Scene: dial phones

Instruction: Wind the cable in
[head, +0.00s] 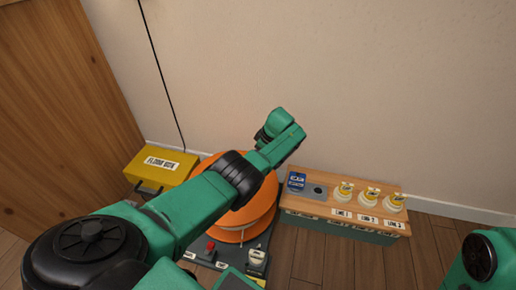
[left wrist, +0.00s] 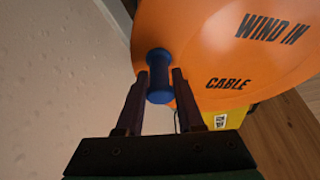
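An orange cable drum (head: 240,222) stands on a grey base in the head view, partly hidden by my left arm. In the left wrist view its orange face (left wrist: 215,50) bears the words "WIND IN" and "CABLE". A blue handle (left wrist: 159,75) sticks out from that face near its edge. My left gripper (left wrist: 160,75) has its two dark fingers on either side of the handle, with narrow gaps that look open. Its fingers are hidden in the head view. A black cable (head: 163,80) runs down along the wall behind the yellow box. My right gripper is out of view.
The yellow box (head: 160,163) stands left of the drum by the wall. A wooden-topped bench (head: 330,205) with several white-and-yellow items and a blue box (head: 296,182) stands to the right. A grey base with a red button (head: 210,246) lies in front.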

